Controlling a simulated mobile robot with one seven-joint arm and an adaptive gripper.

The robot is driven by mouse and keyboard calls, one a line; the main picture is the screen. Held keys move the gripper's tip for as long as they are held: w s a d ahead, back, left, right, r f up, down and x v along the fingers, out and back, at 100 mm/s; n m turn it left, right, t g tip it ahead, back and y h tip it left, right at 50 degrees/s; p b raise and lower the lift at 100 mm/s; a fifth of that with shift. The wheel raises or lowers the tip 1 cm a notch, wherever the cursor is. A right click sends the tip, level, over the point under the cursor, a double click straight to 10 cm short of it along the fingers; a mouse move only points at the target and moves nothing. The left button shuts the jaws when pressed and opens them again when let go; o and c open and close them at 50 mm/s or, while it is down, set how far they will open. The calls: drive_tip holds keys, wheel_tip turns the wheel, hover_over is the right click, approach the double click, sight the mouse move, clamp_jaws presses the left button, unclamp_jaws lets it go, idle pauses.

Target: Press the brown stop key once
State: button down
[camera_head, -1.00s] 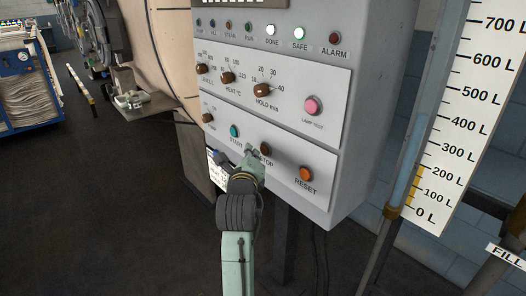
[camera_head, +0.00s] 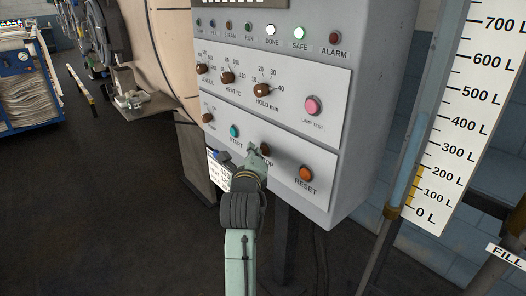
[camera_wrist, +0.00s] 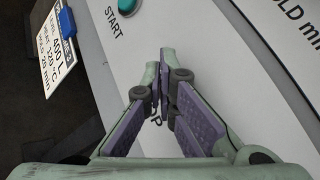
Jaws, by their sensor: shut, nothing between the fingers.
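The brown stop key (camera_head: 265,149) is a small round button in the lower row of the grey control panel, between the teal START key (camera_head: 234,131) and the orange RESET key (camera_head: 306,174). My gripper (camera_head: 253,150) is shut and empty, its tips just left of the stop key in the head view. I cannot tell whether they touch the key or panel. In the wrist view, my shut fingers (camera_wrist: 168,62) cover most of the stop label, leaving a "P" visible. The stop key cannot be made out there. The START key (camera_wrist: 127,5) shows at the top.
Brown knobs (camera_head: 262,90) and a pink lamp test button (camera_head: 313,106) sit above on the panel. The DONE (camera_head: 271,31) and SAFE (camera_head: 299,33) lamps are lit white. A white card (camera_wrist: 55,45) hangs at the panel's left. A level gauge (camera_head: 470,110) stands at the right.

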drive_tip(key=shift+w+d, duration=0.25)
drive_tip(key=shift+d, duration=0.2)
idle(0.4)
drive_tip(key=shift+a, duration=0.1)
drive_tip(key=shift+s+a, duration=0.5)
drive_tip(key=shift+a, duration=0.15)
drive_tip(key=shift+s+a+b, duration=0.2)
drive_tip(key=shift+s+a, duration=0.55)
drive_tip(key=shift+a, duration=0.3)
drive_tip(key=shift+s+a+b, duration=0.2)
drive_tip(key=shift+s+a, duration=0.55)
drive_tip(key=shift+a, duration=0.25)
